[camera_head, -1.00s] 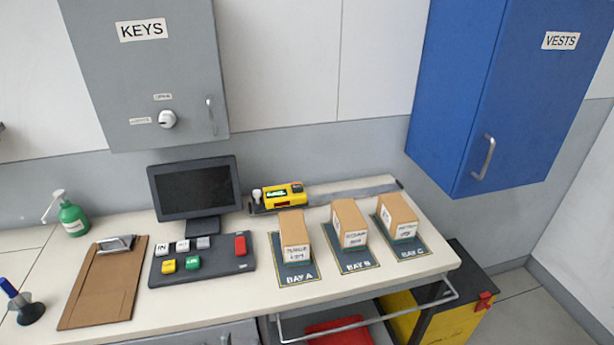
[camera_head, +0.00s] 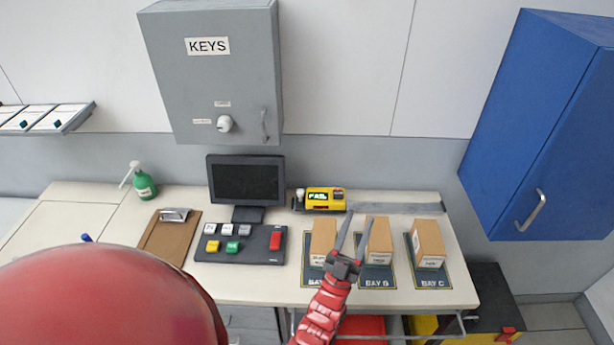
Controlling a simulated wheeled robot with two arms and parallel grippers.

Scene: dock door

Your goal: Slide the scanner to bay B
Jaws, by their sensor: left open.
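The yellow scanner (camera_head: 325,198) with a small lit display sits at the left end of a grey rail (camera_head: 395,207) along the back of the bench, behind bay A. A pale knob (camera_head: 300,194) stands at its left side. The dark bay B mat (camera_head: 377,279) carries a cardboard box (camera_head: 379,240). My left gripper (camera_head: 354,233) is open and empty, its two fingers pointing toward the back, over the gap between the boxes of bays A and B. It is in front of the scanner and apart from it. My right gripper is not in view.
Boxes stand on bay A (camera_head: 322,235) and bay C (camera_head: 427,243). A monitor (camera_head: 245,180) and a button panel (camera_head: 240,246) are left of the bays. A grey key cabinet (camera_head: 215,70) and a blue vest cabinet (camera_head: 540,120) hang above. The rail right of the scanner is clear.

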